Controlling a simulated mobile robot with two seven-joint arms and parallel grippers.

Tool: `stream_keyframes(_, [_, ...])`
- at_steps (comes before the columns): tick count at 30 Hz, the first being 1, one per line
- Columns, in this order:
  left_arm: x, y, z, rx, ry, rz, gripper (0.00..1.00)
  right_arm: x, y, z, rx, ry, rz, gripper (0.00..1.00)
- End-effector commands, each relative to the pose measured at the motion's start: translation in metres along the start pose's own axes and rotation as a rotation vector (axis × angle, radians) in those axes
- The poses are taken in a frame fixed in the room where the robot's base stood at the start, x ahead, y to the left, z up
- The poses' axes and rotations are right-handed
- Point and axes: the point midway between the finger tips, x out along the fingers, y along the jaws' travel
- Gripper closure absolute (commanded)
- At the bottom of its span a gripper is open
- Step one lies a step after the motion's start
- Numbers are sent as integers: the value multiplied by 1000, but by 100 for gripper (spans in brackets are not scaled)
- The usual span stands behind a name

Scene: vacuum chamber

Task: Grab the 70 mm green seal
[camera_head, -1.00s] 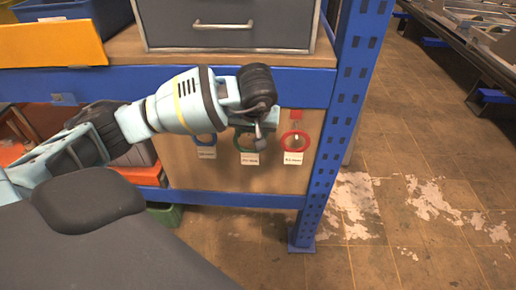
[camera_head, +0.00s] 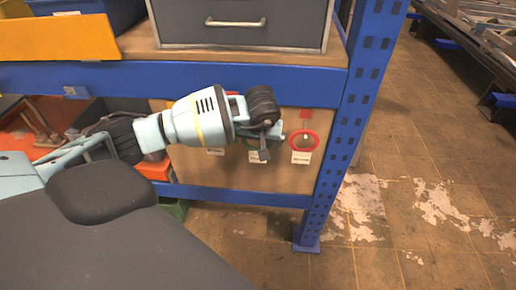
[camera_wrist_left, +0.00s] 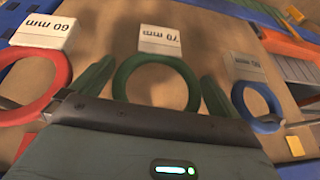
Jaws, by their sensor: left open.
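The green 70 mm seal (camera_wrist_left: 155,57) is a ring hanging on an upright wooden board, with a white "70 mm" label (camera_wrist_left: 160,41) beside it. In the head view, my left gripper (camera_head: 266,146) covers most of the seal, and only a bit of green shows. In the left wrist view, the left gripper (camera_wrist_left: 157,72) is open, with one finger on each side of the green ring and nothing held. I cannot tell how much depth separates the fingers from the ring. My right gripper is not in view.
A red 60 mm ring (camera_wrist_left: 63,74) and a blue ring (camera_wrist_left: 239,99) hang on either side of the green one. A blue rack post (camera_head: 340,130) stands right of the board. A grey drawer unit (camera_head: 240,25) sits above.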

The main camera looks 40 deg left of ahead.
Motion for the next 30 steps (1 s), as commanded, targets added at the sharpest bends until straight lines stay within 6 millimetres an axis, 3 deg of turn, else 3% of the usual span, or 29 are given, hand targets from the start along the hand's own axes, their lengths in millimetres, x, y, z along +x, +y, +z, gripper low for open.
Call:
stream_keyframes(6, [0, 0, 0, 0, 0, 0, 1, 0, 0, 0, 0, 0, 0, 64])
stream_keyframes(14, [0, 0, 0, 0, 0, 0, 35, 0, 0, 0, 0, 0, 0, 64])
stream_keyframes(24, [-3, 0, -2, 0, 1, 1, 36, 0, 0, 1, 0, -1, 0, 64])
stream_keyframes(30, [-20, -2, -9, 0, 3, 2, 36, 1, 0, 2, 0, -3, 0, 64])
